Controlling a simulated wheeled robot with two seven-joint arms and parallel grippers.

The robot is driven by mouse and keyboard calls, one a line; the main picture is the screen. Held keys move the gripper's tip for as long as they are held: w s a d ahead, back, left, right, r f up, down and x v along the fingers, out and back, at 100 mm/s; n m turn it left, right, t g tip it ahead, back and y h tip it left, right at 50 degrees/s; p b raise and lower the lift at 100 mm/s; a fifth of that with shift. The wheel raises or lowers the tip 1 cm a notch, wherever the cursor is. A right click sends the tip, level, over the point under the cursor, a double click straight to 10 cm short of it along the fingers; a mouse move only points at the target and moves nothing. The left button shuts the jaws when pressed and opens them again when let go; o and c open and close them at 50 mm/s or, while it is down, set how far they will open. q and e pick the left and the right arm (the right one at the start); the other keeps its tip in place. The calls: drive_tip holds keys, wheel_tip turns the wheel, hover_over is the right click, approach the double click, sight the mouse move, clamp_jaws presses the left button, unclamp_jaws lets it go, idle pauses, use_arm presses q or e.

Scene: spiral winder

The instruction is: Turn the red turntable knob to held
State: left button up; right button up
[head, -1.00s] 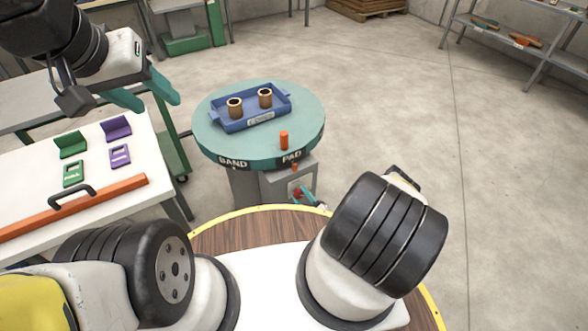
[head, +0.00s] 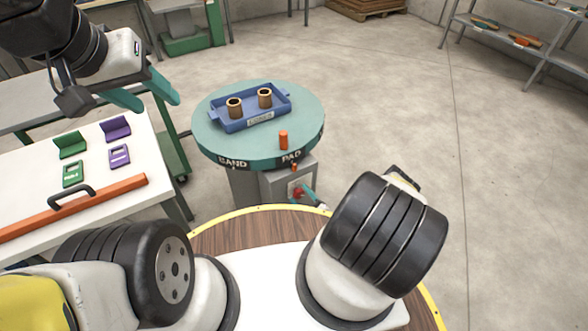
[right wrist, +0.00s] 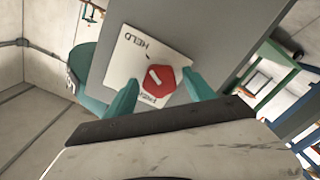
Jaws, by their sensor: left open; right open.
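The red knob (right wrist: 168,80) sits on a white plate (right wrist: 122,70) with the words HELD and FREE; it bears a white mark. I cannot tell for sure which word the mark points to. In the head view the plate (head: 295,183) is on the grey box under the turntable (head: 222,146). My right gripper (right wrist: 162,78) is open, its teal fingers apart on either side of the knob in the picture; contact is not clear. In the head view my right gripper (head: 309,192) is small beside the plate. My left gripper (head: 150,92) is open and empty above the white table.
A blue tray (head: 273,118) with two brown cups and an orange peg (head: 283,140) stand on the turntable. The white table (head: 110,205) at left carries green and purple pieces and an orange bar (head: 105,197). Open floor lies to the right.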

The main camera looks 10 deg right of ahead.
drive_tip(key=v, duration=0.7)
drive_tip(key=shift+s+d, duration=0.15)
drive_tip(key=shift+s, duration=0.2)
